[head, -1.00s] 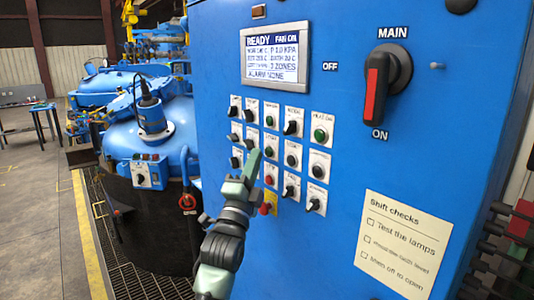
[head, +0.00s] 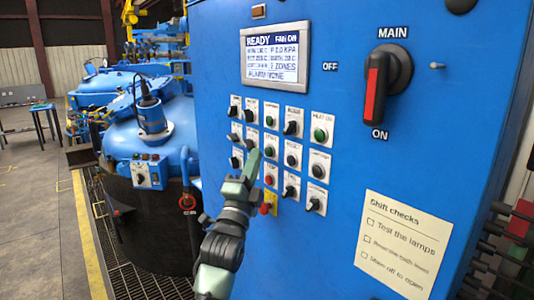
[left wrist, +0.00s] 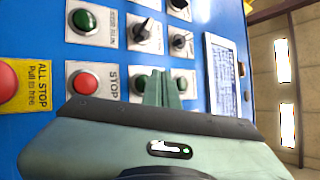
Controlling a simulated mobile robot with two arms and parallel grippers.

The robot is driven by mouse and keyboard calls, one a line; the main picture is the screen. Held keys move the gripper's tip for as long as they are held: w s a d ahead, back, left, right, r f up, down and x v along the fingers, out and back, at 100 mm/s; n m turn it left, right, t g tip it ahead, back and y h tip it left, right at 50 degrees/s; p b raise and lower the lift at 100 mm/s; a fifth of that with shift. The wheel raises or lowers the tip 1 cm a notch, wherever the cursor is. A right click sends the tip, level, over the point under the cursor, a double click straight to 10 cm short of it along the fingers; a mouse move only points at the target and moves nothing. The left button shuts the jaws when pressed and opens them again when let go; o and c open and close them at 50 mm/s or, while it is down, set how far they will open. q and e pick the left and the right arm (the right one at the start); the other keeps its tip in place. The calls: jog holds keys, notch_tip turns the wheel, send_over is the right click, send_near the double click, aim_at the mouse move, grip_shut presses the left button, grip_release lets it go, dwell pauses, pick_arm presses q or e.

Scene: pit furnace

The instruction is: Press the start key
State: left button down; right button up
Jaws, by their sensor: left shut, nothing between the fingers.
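The left wrist view shows the fingers (left wrist: 163,88) close by the key. I cannot tell whether they touch the panel. My right gripper is not in view.
Several other buttons and knobs crowd around the start key. A red ALL STOP button (head: 268,208) on a yellow plate sits below. A display (head: 275,57) reads READY. The large MAIN switch (head: 378,90) is upper right, and a shift-checks note (head: 405,243) is lower right.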

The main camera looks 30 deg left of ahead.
pick_arm(q)
jog(key=shift+w+d, duration=0.1)
jog(key=shift+w, duration=0.1)
jog(key=shift+w+d, duration=0.1)
jog(key=shift+w, duration=0.1)
jog(key=shift+w+d, duration=0.1)
jog(key=shift+w, duration=0.2)
dwell(0.6)
jog(key=shift+s, duration=0.15)
dwell(0.3)
jog(key=shift+s+a, duration=0.25)
jog(key=shift+s, duration=0.35)
jog(key=s, duration=0.1)
jog(key=s+a+p, duration=0.1)
jog(key=s, duration=0.1)
jog(key=s+a, duration=0.1)
jog(key=shift+s, duration=0.3)
dwell(0.7)
